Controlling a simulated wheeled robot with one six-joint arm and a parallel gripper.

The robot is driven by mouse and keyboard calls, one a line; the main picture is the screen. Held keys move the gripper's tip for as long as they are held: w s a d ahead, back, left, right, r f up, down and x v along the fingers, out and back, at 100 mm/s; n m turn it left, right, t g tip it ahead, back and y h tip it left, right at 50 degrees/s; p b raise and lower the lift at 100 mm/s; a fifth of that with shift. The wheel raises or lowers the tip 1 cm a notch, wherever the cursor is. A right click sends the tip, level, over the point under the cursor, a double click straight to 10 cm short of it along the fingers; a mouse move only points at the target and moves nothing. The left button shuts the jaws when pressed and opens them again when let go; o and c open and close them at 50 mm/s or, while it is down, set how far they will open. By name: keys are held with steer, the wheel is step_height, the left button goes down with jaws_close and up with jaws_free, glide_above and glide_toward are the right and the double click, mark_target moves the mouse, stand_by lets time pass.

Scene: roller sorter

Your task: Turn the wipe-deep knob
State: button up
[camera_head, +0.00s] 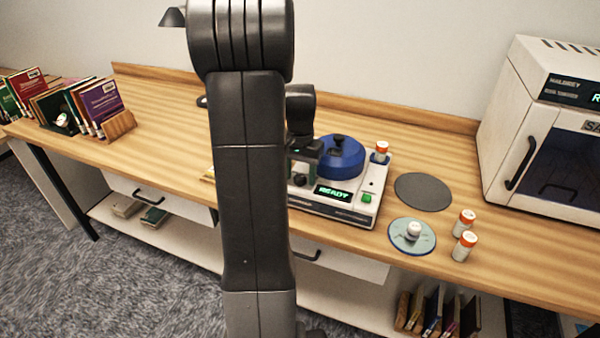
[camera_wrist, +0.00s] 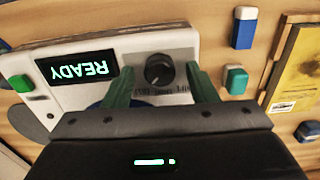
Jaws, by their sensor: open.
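The white machine (camera_head: 340,213) stands on the wooden bench with a round blue lid (camera_head: 340,160), a lit READY display (camera_head: 333,193) and a green button (camera_head: 366,198). Its dark round knob (camera_wrist: 159,70) shows in the wrist view beside the display, with a pale pointer mark. The lettering by the knob is too small to read surely. My gripper (camera_wrist: 157,74) is open, its two green fingers on either side of the knob, with gaps visible between. I cannot tell how far above the panel the fingertips are. In the head view the knob (camera_head: 299,180) shows small beneath my gripper.
An orange-capped bottle (camera_head: 381,150) stands at the machine's back corner. To the right are a grey disc (camera_head: 423,192), a blue round pad (camera_head: 399,242) and two more bottles (camera_head: 464,245). A white cabinet (camera_head: 500,150) stands farther right. Blue and green blocks (camera_wrist: 244,28) lie nearby.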

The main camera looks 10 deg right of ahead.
mark_target(300, 177)
step_height(300, 177, up, 14)
stand_by(0.6)
steer(key=shift+f, duration=0.15)
step_height(300, 177, down, 14)
steer(key=shift+r, duration=0.1)
stand_by(0.4)
